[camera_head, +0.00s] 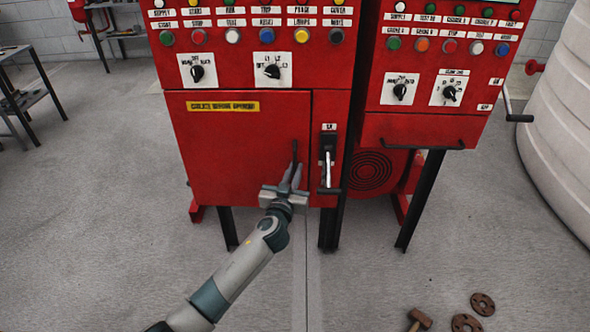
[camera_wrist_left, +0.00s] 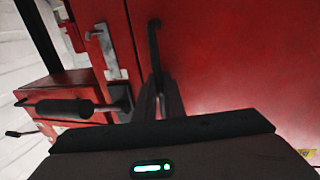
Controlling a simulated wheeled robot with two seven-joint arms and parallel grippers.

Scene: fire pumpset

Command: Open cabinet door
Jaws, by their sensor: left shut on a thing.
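The red cabinet door (camera_head: 235,150) is on the lower front of the left red panel, with a yellow label strip near its top. It looks closed against its frame. A dark vertical handle (camera_head: 294,152) is at the door's right side, and it also shows in the left wrist view (camera_wrist_left: 154,45). My left gripper (camera_head: 291,178) is at the lower part of this handle, with its fingers shut on it. In the left wrist view the fingers (camera_wrist_left: 160,100) meet around the handle's lower end. My right gripper is not in view.
A lever switch (camera_head: 328,165) stands just right of the door, and shows beside the fingers in the wrist view (camera_wrist_left: 108,52). A second red panel (camera_head: 425,130) with a crank is to the right. A white tank (camera_head: 565,120) is far right. A hammer (camera_head: 419,319) and brown discs (camera_head: 482,304) lie on the floor.

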